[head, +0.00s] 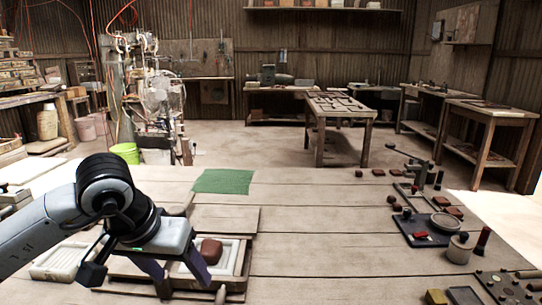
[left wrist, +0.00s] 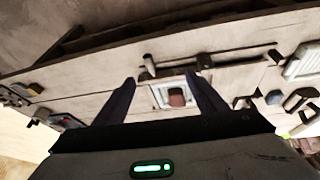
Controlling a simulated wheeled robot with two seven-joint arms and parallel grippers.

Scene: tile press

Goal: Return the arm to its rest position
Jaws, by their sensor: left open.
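My left arm (head: 40,230) reaches in from the left over the wooden workbench (head: 330,240). My left gripper (head: 180,276) points down with its two dark fingers apart and nothing between them. Beside and partly behind the fingers, a reddish-brown lump (head: 211,250) lies in a pale tray (head: 239,258) in a wooden frame. In the left wrist view the open fingers (left wrist: 160,80) flank the view of that lump (left wrist: 176,97) and its tray, with the lump apart from them. My right gripper is not in view.
A green cloth (head: 223,181) lies at the bench's far edge, behind a wooden board (head: 225,218). Another pale tray (head: 60,262) sits under my arm. Small tools, a dark tray (head: 425,228) and a lever press (head: 420,168) stand at right. The bench's middle is clear.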

